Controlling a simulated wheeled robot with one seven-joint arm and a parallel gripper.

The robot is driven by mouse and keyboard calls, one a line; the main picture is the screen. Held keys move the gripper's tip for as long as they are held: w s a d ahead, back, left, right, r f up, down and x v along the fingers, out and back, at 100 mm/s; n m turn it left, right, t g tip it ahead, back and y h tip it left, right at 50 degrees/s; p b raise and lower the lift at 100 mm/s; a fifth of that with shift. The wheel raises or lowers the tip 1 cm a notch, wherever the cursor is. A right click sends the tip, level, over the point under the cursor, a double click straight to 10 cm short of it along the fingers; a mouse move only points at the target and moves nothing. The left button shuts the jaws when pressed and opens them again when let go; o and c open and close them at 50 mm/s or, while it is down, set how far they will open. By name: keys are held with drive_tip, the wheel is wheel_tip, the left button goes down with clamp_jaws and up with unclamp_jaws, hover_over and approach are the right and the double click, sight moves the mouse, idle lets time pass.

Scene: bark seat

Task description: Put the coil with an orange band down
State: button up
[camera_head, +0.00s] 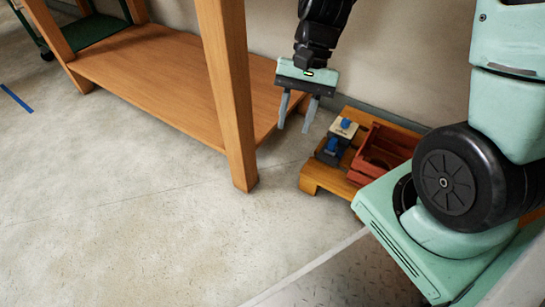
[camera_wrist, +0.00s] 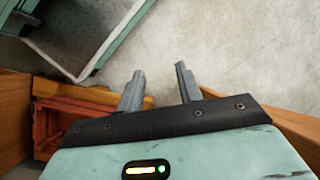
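My gripper (camera_head: 294,129) hangs in front of the wooden workbench's right end, with its fingers pointing down. The two fingers are apart and I see nothing between them. The wrist view also shows the fingers of my gripper (camera_wrist: 160,72) apart, with bare floor beyond them. I cannot make out a coil with an orange band in either view. A low wooden platform (camera_head: 313,177) stands on the floor to the right of the gripper. On it are a red slatted crate (camera_head: 379,158) and, to its left, small dark and blue items (camera_head: 335,146), too small to name.
The wooden workbench (camera_head: 150,65) has a bare lower shelf and a thick leg near the gripper. A wall runs behind the platform. A dark green wheeled cart (camera_head: 95,30) stands at the far left. The floor (camera_head: 120,200) in front is clear, with a blue tape strip (camera_head: 15,97).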

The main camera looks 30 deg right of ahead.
drive_tip(key=s+a+r+n+t+h, duration=0.3)
drive_tip(key=s+a+r+n, duration=0.3)
drive_tip(key=s+a+n, duration=0.5)
drive_tip(key=a+n, duration=0.1)
drive_tip(key=n, duration=0.2)
drive_tip(key=shift+s+n+h, duration=0.2)
drive_tip(key=shift+n+h, duration=0.1)
drive_tip(key=shift+h, duration=0.1)
wheel_tip(320, 180, up, 47)
drive_tip(key=p, duration=4.7)
drive_tip(key=shift+d, duration=0.1)
